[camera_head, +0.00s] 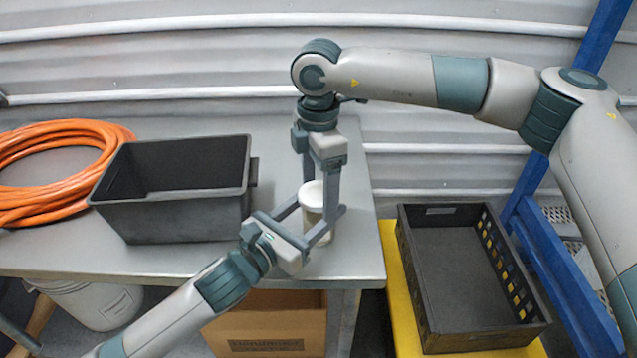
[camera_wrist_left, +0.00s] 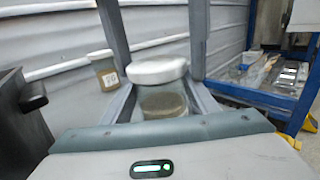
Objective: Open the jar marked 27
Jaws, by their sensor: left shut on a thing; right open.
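A jar with a white lid (camera_head: 313,194) stands near the table's right edge. My left gripper (camera_head: 319,208) is shut on its body, one finger on each side. The lid (camera_wrist_left: 157,70) and the brownish body (camera_wrist_left: 163,104) also show in the left wrist view; no number is readable on it. My right gripper (camera_head: 321,190) points down from above, open, its fingers on either side of the lid. Whether they touch it I cannot tell. A second white-lidded jar (camera_wrist_left: 105,72) with a number label, hard to read, shows at left in the left wrist view.
A dark grey bin (camera_head: 190,215) stands on the grey table (camera_head: 200,262), left of the jar. An orange hose coil (camera_head: 50,190) lies at the far left. A black crate (camera_head: 470,345) sits on a yellow support to the right. A blue frame (camera_head: 560,250) stands at right.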

